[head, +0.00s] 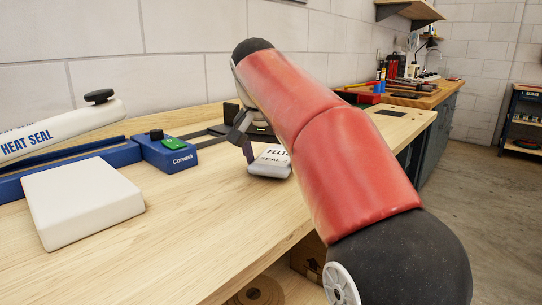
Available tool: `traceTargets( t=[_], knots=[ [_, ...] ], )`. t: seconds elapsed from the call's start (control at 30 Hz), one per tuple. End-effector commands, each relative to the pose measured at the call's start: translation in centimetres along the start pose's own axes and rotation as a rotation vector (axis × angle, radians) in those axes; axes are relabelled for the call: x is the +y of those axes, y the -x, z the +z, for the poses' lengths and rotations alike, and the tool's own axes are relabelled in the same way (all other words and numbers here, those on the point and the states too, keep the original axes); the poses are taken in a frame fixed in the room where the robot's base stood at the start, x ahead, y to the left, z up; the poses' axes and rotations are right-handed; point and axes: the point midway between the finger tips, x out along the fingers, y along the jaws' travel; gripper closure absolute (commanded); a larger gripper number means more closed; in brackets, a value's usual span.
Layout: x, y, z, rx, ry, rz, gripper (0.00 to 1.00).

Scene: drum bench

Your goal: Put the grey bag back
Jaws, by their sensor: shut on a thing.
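The grey bag (270,165) has dark lettering, partly cut off by my arm, and is near the middle of the wooden bench (190,240). My gripper (250,150) is at the bag's upper left side and is shut on it. My red arm hides the right part of the bag and most of the gripper. The bag is low over the bench top; I cannot tell whether its underside touches the wood.
A blue heat sealer (90,160) with a raised white arm (60,130) stands at the left. A white block (82,203) lies in front of it. A blue box (165,153) with a green switch is beside it. The bench's front middle is clear.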

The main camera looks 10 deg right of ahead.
Motion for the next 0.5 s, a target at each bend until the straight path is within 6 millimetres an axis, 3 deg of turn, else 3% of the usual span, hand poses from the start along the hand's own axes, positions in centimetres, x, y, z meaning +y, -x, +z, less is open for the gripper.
traceTargets(
  t=[0.4,0.43,0.5],
  knots=[
    [0.01,-0.83,0.35,0.001,0.0,0.0,0.48],
    [0.01,-0.77,0.32,0.001,0.0,-0.001,0.18],
    [0.01,-0.74,0.31,0.001,0.0,0.0,0.09]
  ],
)
